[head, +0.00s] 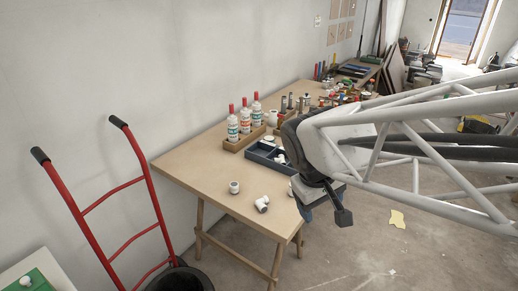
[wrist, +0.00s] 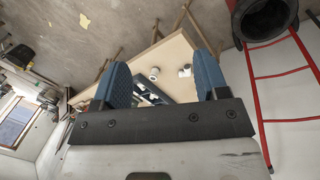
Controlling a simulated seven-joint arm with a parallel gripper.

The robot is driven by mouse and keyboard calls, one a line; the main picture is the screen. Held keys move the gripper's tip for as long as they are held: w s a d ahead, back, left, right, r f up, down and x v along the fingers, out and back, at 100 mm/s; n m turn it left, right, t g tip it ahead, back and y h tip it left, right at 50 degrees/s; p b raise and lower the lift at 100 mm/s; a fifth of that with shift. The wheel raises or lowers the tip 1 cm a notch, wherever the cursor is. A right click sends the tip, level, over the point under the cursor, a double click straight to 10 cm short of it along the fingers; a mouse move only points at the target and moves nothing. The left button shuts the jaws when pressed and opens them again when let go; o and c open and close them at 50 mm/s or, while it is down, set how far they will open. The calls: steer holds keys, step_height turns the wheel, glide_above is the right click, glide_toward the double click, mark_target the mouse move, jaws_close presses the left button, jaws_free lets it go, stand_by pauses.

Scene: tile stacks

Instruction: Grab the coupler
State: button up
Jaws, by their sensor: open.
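Small white pipe fittings lie on the wooden table. One short fitting (head: 234,187) stands near the table's left part. Another fitting (head: 262,204), with a dark opening, lies nearer the front edge. A third is partly hidden beside my gripper. I cannot tell for sure which one is the coupler. My gripper (head: 325,207) is open and empty, by the table's front right edge in the head view. In the wrist view, two white fittings (wrist: 155,73) (wrist: 186,71) show between my spread blue fingers (wrist: 162,65), some distance beyond them.
The wooden table (head: 190,168) has a bare left end. A dark blue divided tray (head: 262,157) holds white pieces beside my arm. Behind it, a wooden box (head: 236,145) holds red-capped bottles (head: 245,119). A red hand truck (head: 112,190) stands left of the table.

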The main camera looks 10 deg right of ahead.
steer(key=w+f+n+h, duration=0.3)
steer(key=w+f+n, duration=0.3)
steer(key=w, duration=0.5)
steer(key=w+f+n+t+h, duration=0.1)
steer(key=w+f+n+h, duration=0.3)
steer(key=w+f, duration=0.6)
steer(key=w+f+n+t+h, duration=0.1)
steer(key=w+f+n+h, duration=0.2)
steer(key=w+f+n, duration=0.4)
steer(key=shift+w+f+n+h, duration=0.1)
steer(key=shift+w+f, duration=0.05)
steer(key=shift+w, duration=1.05)
steer(key=shift+w+f+n+h, duration=0.1)
steer(key=shift+w+f, duration=0.05)
steer(key=shift+w, duration=1.05)
steer(key=shift+w+f+n+h, duration=0.1)
steer(key=shift+w+f, duration=0.05)
steer(key=shift+w, duration=1.05)
steer(key=shift+x, duration=1.3)
steer(key=shift+d, duration=0.1)
steer(key=shift+x, duration=2.5)
steer(key=shift+s, duration=0.15)
